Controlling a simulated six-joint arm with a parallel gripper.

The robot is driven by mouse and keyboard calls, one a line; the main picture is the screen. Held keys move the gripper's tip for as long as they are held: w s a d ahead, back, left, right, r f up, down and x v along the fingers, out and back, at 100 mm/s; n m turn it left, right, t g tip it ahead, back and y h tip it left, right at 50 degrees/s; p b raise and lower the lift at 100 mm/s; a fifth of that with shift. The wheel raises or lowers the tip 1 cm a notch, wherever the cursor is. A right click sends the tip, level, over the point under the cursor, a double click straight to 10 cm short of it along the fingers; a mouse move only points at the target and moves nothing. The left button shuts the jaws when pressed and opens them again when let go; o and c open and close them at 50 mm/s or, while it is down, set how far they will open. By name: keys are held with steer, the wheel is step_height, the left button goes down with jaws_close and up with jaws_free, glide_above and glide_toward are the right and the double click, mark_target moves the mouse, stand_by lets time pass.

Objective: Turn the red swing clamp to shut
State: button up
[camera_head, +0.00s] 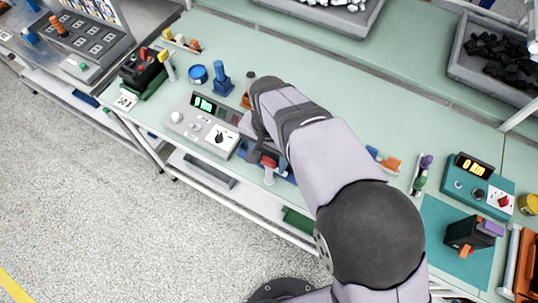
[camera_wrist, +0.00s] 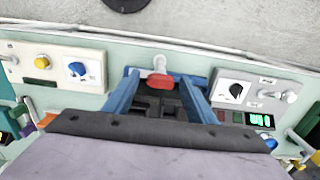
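The red swing clamp (camera_head: 269,161) sits at the front edge of a blue fixture (camera_head: 286,175) on the bench, with a pale rounded piece just in front of it. My gripper (camera_head: 257,147) is down over the fixture, close behind the clamp. Dark parts (camera_wrist: 158,105) lie between the blue sides; I cannot tell fingers from breaker there. My gripper's wide body hides the lower wrist view. Finger opening and contact with the clamp are unclear.
A grey test box (camera_head: 203,125) with a green display and dial stands left of the fixture. A teal instrument (camera_head: 478,188) and a black-orange device (camera_head: 472,236) stand at the right. A blue post (camera_head: 222,82) and round blue pot (camera_head: 198,75) stand behind.

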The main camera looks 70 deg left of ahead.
steer(key=c, duration=0.9)
steer(key=shift+c, duration=0.2)
steer(key=shift+n, duration=0.3)
steer(key=n, duration=1.3)
steer(key=shift+a+r+n, duration=0.1)
steer(key=shift+n, duration=2)
